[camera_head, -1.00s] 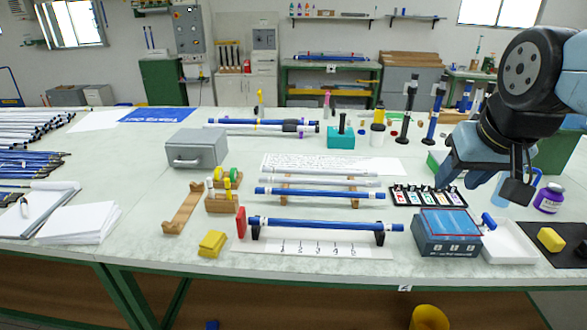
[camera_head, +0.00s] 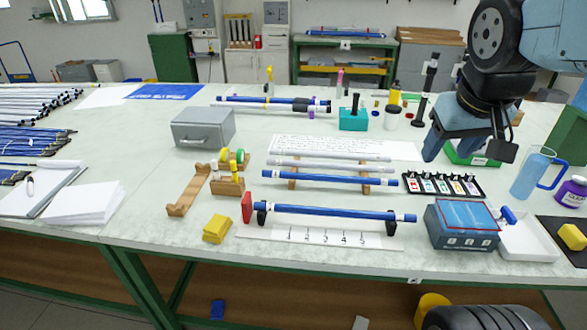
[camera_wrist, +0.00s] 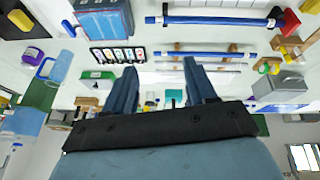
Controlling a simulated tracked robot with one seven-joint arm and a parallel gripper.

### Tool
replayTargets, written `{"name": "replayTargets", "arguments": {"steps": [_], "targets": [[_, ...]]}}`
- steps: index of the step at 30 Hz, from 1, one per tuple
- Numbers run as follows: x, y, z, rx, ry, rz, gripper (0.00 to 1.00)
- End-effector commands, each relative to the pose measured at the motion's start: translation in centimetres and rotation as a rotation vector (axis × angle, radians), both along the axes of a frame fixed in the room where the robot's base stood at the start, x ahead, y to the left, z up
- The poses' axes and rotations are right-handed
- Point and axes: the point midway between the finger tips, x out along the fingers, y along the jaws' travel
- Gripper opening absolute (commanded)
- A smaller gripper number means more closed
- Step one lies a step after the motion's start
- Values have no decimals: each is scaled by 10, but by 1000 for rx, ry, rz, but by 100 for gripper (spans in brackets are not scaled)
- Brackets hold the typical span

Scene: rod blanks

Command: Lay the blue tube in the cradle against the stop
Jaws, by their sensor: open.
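Another blue tube (camera_head: 330,177) lies on a wooden rack (camera_head: 292,184) behind, in front of pale tubes (camera_head: 325,164). My gripper (camera_head: 468,153) is empty and open, above the table right of the tubes. In the wrist view, its two fingers (camera_wrist: 160,66) stand apart, with the front blue tube (camera_wrist: 215,20) and rear blue tube (camera_wrist: 205,54) beyond them.
A blue-grey box (camera_head: 460,228), a white tray (camera_head: 528,240) and a slide holder (camera_head: 443,187) stand to the right. An empty wooden holder (camera_head: 188,195), a yellow block (camera_head: 216,229) and a grey box (camera_head: 203,128) are on the left. A clear blue jug (camera_head: 531,173) stands at the right.

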Motion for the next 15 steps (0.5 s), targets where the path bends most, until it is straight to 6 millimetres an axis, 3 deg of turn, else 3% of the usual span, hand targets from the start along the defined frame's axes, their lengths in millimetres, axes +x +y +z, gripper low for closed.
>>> {"name": "replayTargets", "arguments": {"steps": [15], "targets": [[82, 88, -51, -383, 285, 462, 56]]}}
